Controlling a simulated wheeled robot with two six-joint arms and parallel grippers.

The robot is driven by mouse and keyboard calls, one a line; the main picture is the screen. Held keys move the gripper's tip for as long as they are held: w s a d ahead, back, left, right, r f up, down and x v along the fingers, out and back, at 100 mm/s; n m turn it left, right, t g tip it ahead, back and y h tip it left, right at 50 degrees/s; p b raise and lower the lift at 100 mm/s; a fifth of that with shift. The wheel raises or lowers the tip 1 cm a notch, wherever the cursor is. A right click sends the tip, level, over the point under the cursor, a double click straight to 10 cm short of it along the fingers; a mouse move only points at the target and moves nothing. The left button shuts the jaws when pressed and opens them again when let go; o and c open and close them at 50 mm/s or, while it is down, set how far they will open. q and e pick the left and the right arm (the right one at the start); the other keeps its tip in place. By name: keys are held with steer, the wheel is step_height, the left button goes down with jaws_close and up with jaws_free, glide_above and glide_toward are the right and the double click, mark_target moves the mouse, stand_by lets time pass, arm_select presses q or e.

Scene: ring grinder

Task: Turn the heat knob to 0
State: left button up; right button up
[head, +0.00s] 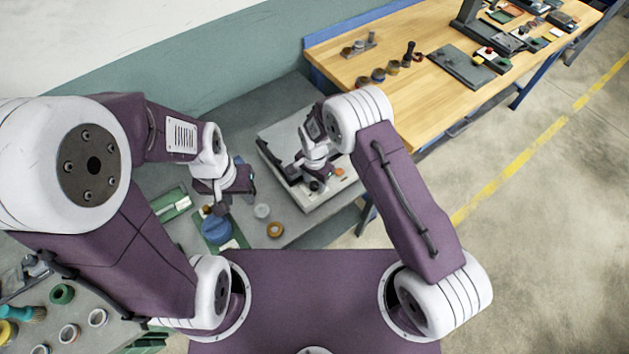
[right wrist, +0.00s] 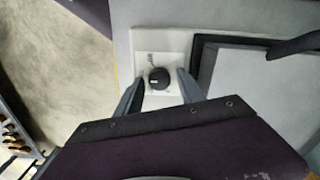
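The heat knob (right wrist: 159,78) is a small black round knob on a white square plate (right wrist: 176,45), seen in the right wrist view. A light mark shows on its left part, and a small grey marking is on the plate above it. My right gripper (right wrist: 160,75) is open, with one finger on each side of the knob and gaps visible between. In the head view my right gripper (head: 316,184) is low over the front of the pale grey machine (head: 302,203); I cannot pick out the knob there. My left gripper (head: 221,208) hangs over the bench on the left; its fingers are unclear.
The machine has a dark-framed plate with a black handle (head: 270,158) and an orange part (head: 339,172). A blue round object (head: 216,229), a pale ring (head: 262,211) and an orange ring (head: 275,230) are near my left gripper. A wooden workbench (head: 420,95) stands behind.

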jaws_close()
steer(key=shift+n, duration=0.3)
steer(key=n+b, duration=0.2)
steer(key=n, duration=0.1)
steer(key=shift+n, duration=0.3)
steer(key=n+b, duration=0.1)
steer(key=n, duration=0.5)
steer(key=shift+w+b, duration=0.1)
steer(key=shift+b, duration=0.2)
steer(key=n+b, duration=0.1)
steer(key=n, duration=0.5)
steer(key=shift+a+r+n, duration=0.1)
steer(key=shift+n, duration=0.3)
steer(key=n, duration=0.3)
steer(key=shift+n+b, duration=0.3)
steer(key=shift+n, duration=1.8)
